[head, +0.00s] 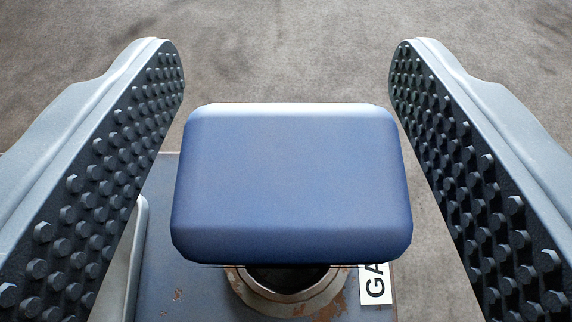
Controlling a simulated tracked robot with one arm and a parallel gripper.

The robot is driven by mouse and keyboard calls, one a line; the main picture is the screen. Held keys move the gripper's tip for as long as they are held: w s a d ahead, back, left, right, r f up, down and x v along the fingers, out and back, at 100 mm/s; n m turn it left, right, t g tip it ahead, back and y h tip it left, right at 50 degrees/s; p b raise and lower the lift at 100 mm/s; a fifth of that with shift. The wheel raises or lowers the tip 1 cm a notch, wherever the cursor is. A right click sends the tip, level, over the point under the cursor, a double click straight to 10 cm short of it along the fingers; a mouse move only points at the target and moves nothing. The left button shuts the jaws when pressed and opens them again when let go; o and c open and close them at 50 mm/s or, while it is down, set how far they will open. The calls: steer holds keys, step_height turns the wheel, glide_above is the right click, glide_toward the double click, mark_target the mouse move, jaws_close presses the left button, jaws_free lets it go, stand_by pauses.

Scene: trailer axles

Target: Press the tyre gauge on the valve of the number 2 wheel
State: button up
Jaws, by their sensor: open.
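My gripper (287,100) is open, with one studded finger pad on each side of the picture. Between the pads is a blue block with rounded edges (291,180), which looks like the head or handle of the tyre gauge. Neither pad touches it; a small gap shows on each side. Below the block is a round, rust-worn metal collar (290,295) with a dark opening, on a blue-grey stand (160,230). A white label (376,284) reading "GA" is partly hidden. No wheel or valve is in view.
A pale curved rail or handle (138,250) stands at the left of the stand, partly behind the left finger. Bare grey-brown ground (290,50) lies beyond the block and to the right of the stand.

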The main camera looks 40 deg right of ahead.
steer(key=c, duration=1.1)
steer(key=shift+r, duration=0.1)
